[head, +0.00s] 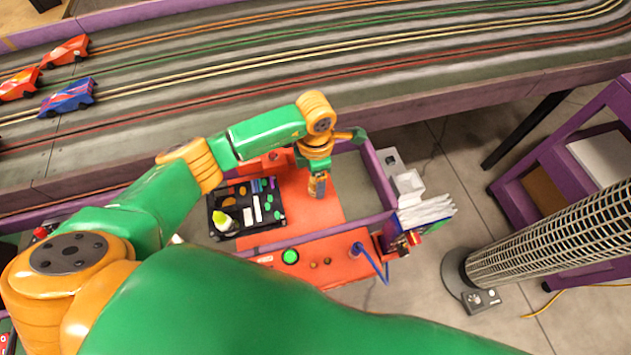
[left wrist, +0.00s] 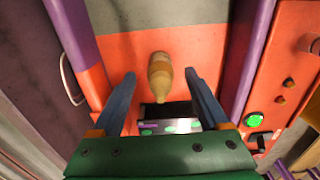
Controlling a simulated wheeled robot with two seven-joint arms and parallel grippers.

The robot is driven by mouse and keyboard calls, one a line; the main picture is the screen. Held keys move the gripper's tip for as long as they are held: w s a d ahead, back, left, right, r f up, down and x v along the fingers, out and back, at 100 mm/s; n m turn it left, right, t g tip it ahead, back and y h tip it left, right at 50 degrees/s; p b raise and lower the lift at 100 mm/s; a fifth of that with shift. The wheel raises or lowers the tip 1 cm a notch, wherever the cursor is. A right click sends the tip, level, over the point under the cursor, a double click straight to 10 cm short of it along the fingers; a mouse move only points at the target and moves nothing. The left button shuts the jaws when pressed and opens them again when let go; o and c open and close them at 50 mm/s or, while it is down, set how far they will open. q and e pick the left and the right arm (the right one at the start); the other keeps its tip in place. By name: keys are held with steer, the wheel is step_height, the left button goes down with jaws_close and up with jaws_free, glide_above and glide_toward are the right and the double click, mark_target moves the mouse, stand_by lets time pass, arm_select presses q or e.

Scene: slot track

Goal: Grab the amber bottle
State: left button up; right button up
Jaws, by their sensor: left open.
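The amber bottle (left wrist: 159,72) shows in the left wrist view on the red-orange work surface, its narrow neck pointing toward the bottom of the picture. My left gripper (left wrist: 160,74) is open, with one blue-grey finger on each side of the bottle and gaps on both sides. How far the fingertips are above or along the bottle is hard to tell. In the head view my left gripper (head: 317,187) points down over the red-orange area of the bench; the bottle cannot be told apart there from the gripper. My right gripper is not in view.
A black tray (head: 213,198) with small parts and a yellow-capped bottle (head: 222,221) lies left of my gripper. Purple rails (head: 378,178) edge the bench. A slot track (head: 300,60) with cars runs behind. White papers (head: 425,212) sit at the right end.

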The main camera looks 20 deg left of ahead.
arm_select(q)
steer(key=shift+r, duration=0.1)
jaws_close()
steer(key=shift+r, duration=0.1)
